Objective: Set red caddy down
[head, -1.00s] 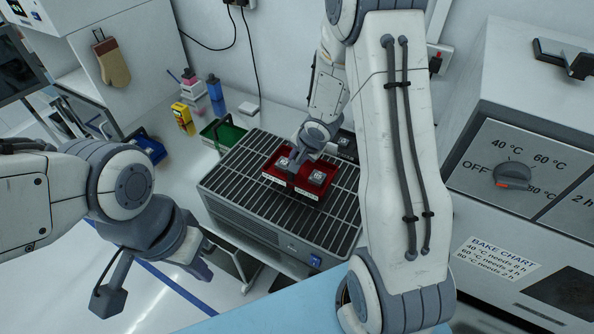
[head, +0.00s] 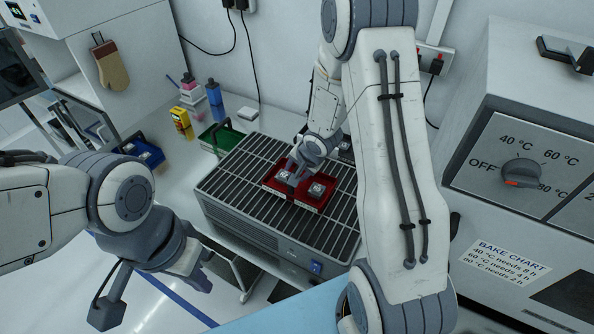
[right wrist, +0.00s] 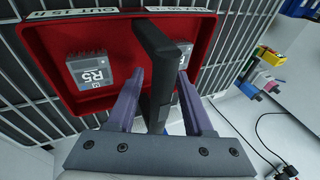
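The red caddy (head: 310,204) is at the slatted top of the grey bench unit (head: 240,172), with two grey square parts inside. One part marked R5 (right wrist: 92,76) shows in the right wrist view. In the head view, my right arm hides part of the caddy's far side. Whether the caddy's base touches the slats is hard to tell. My left gripper (head: 202,272) hangs at the lower left, away from the caddy; its finger opening is unclear.
A green bin (head: 218,137) and a blue bin (head: 148,152) stand left of the unit. Bottles and a yellow container (head: 180,118) are behind them. A dark item is partly hidden beyond the caddy. The oven with its dial (head: 521,172) is at right. Slats left of the caddy are clear.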

